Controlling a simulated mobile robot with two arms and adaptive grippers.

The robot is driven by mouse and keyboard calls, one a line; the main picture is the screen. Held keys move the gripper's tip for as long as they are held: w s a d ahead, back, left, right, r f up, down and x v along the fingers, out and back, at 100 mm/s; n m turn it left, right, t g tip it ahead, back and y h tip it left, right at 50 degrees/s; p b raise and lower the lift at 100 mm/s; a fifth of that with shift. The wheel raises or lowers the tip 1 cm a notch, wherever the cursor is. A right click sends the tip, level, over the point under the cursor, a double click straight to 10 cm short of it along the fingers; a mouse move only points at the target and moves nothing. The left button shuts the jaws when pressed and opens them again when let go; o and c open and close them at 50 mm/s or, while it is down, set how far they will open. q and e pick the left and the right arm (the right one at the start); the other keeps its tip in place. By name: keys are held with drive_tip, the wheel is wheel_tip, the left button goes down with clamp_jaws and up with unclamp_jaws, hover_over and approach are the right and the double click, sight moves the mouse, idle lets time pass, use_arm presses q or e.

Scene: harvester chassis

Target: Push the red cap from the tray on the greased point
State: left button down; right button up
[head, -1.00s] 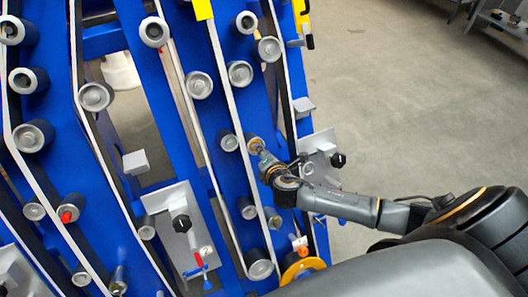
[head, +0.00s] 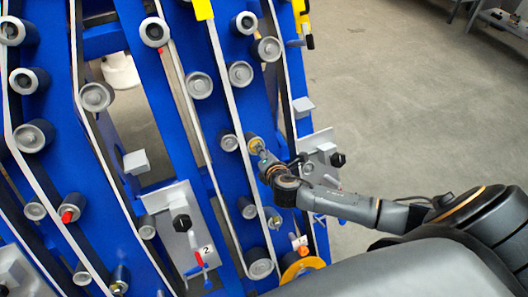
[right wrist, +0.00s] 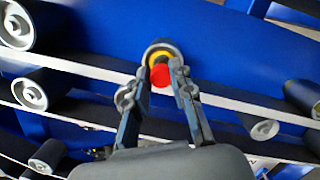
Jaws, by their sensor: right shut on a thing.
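My right gripper (head: 262,158) reaches in from the right and is at the end of a small roller (head: 255,145) on the blue frame. In the right wrist view the gripper (right wrist: 161,66) is shut on a red cap (right wrist: 161,77), which sits between its fingertips. The cap is in front of the roller's end, where a yellow ring (right wrist: 159,56) shows behind it. I cannot tell whether the cap touches or is seated. The fingers hide the cap in the head view. My left gripper is not in view.
Blue chassis plates (head: 180,130) carry several rollers and pale belts close around the gripper. Another red cap (head: 68,214) is on a roller at the left. A grey plate (head: 178,240) with a black knob is lower down. Open floor (head: 400,100) lies at the right.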

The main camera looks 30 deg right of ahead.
drive_tip(key=shift+a+b+x, duration=0.2)
drive_tip(key=shift+b+x, duration=0.25)
drive_tip(key=shift+x, duration=0.7)
idle(0.4)
drive_tip(key=o, duration=0.8)
drive_tip(key=shift+f, duration=0.1)
drive_tip(key=shift+s, duration=0.15)
drive_tip(key=v, duration=1.2)
drive_tip(key=shift+d, duration=0.1)
